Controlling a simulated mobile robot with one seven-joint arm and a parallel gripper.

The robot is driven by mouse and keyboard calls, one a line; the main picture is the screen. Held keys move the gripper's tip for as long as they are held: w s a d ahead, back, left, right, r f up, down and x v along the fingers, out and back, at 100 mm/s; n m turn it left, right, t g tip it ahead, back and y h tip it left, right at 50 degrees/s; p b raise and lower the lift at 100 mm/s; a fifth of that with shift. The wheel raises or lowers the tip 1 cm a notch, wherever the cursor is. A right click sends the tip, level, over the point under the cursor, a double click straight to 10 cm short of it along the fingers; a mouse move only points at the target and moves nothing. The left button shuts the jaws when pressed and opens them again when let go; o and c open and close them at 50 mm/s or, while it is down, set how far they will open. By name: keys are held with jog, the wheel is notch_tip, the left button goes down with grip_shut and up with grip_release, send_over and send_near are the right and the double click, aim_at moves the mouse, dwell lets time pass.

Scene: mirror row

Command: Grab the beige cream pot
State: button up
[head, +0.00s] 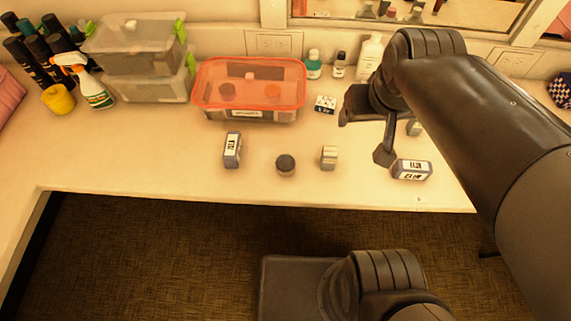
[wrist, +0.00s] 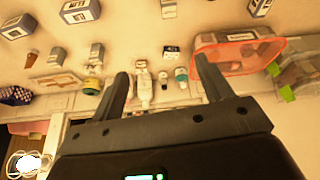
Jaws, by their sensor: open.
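A small round pot (head: 285,166) with a dark lid stands upright near the table's front edge in the head view. It is the loose pot shape I make out, but the warm light leaves its beige colour uncertain. I do not make it out in the wrist view. My gripper (head: 378,150) is above the table, to the right of the pot and apart from it. In the wrist view my gripper (wrist: 162,68) has its two fingers spread, with nothing held between them.
A small grey-beige block (head: 329,157) stands between pot and gripper. Labelled boxes stand left (head: 232,150) and right (head: 411,169). A red-lidded tub (head: 248,88), a small cube (head: 325,103) and several bottles are behind.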

jog(key=w+a+f+n+g, duration=0.35)
jog(key=w+a+f, duration=0.25)
jog(key=a+f, duration=0.2)
jog(key=n+g, duration=0.1)
jog(key=n, duration=0.3)
send_over(285, 162)
notch_tip(285, 162, down, 9)
jog(key=shift+m, duration=0.25)
jog(key=shift+f, duration=5.6)
jog(key=c, duration=1)
jog(key=shift+r, duration=0.1)
